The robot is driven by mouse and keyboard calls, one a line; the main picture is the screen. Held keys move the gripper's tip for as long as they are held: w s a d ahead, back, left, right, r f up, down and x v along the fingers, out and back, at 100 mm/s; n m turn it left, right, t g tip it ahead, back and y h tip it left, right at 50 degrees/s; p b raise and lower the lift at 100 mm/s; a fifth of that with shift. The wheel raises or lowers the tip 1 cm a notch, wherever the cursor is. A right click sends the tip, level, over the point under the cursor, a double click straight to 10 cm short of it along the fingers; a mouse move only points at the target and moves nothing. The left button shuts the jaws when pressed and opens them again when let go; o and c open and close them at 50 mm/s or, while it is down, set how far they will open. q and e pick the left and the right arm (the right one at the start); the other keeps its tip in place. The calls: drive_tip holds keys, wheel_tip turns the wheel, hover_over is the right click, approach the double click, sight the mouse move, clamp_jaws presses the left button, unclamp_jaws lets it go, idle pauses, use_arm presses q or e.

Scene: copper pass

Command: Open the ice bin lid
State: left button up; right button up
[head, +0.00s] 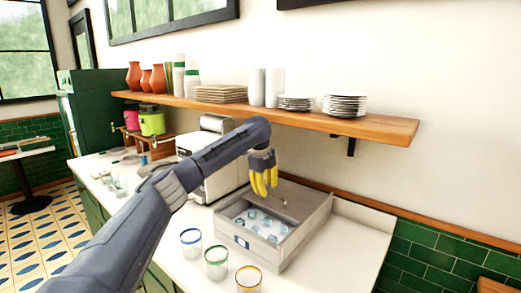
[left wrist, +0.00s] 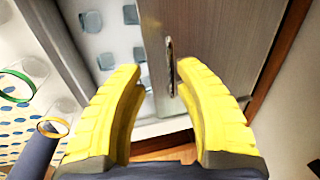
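The ice bin (head: 272,258) is a grey box on the white counter. Its front part is uncovered and shows several pale blue ice cubes (head: 262,222). A flat grey lid (head: 300,200) covers the back part. It also shows in the left wrist view (left wrist: 225,40), with a slim metal handle (left wrist: 169,62) near its edge. My left gripper (head: 263,188) has yellow fingers pointing down above the bin, close to the handle. My right gripper is not in view.
Three glasses with coloured rims, blue (head: 191,242), green (head: 216,262) and yellow (head: 248,280), stand left of and in front of the bin. A white machine (head: 222,180) stands behind its left side. A wooden shelf (head: 385,128) with dishes hangs above. The counter right of the bin is clear.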

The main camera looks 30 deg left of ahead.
use_arm(q)
drive_tip(key=s+r, duration=0.3)
drive_tip(key=r, duration=1.3)
drive_tip(key=shift+a, duration=0.2)
idle(1.2)
drive_tip(key=shift+s+r, duration=0.1)
drive_tip(key=shift+r, duration=0.1)
idle(0.4)
wheel_tip(320, 180, up, 12)
drive_tip(key=s, duration=0.2)
drive_tip(key=shift+s+a+f, duration=0.15)
drive_tip(key=shift+f, duration=0.05)
drive_tip(key=shift+f, duration=0.1)
idle(0.5)
drive_tip(key=w+d+f+m, duration=0.1)
drive_tip(key=w+f+m, duration=0.1)
drive_tip(key=f+m, duration=0.8)
drive_tip(key=w+d+f+m, duration=0.1)
drive_tip(key=w+f+m, duration=0.2)
drive_tip(key=f+m, duration=0.7)
drive_tip(key=w+d+f+m, duration=0.1)
drive_tip(key=w+f+m, duration=0.1)
drive_tip(key=f+m, duration=0.9)
drive_tip(key=shift+w+d+m, duration=0.1)
drive_tip(key=shift+d+m, duration=0.05)
drive_tip(key=shift+m, duration=1.1)
drive_tip(key=shift+w+d+m, duration=0.1)
drive_tip(key=shift+d+m, duration=0.05)
drive_tip(key=shift+m, duration=1.1)
